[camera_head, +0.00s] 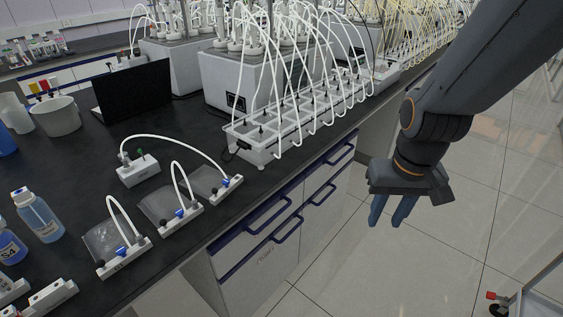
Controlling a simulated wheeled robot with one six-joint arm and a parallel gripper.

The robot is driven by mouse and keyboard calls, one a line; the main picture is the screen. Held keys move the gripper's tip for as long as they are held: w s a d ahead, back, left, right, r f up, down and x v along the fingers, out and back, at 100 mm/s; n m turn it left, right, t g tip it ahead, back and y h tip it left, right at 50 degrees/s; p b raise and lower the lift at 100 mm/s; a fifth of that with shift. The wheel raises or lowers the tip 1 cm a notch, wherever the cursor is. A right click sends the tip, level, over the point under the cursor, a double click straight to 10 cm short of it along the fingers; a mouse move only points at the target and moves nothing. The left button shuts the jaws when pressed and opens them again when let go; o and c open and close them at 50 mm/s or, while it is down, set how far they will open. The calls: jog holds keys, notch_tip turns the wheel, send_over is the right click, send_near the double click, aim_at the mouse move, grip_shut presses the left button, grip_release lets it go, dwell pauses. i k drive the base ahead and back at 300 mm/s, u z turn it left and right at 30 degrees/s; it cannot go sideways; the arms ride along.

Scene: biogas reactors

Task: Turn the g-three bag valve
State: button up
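Three flat clear gas bags lie along the bench's front edge, each with a white valve block and a blue knob: a near one (123,257), a middle one (182,219) and a far one (226,188). White tubes arch up from the blocks; the far block's tube runs to a separate white block (139,171). The block labels are too small to read, so I cannot tell which is g-three. My gripper (390,212) hangs over the floor, right of the bench and apart from the bags. Its two blue fingers point down with a gap between them, empty.
A white tube rack (262,150) stands on the bench behind the bags. A black laptop (132,92), a white beaker (56,116) and blue-liquid bottles (38,214) are at left. Drawers with blue handles (272,215) face the clear floor.

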aim_at(226, 182)
jog(key=z, duration=0.6)
jog(key=i, duration=1.35)
jog(key=u, duration=1.9)
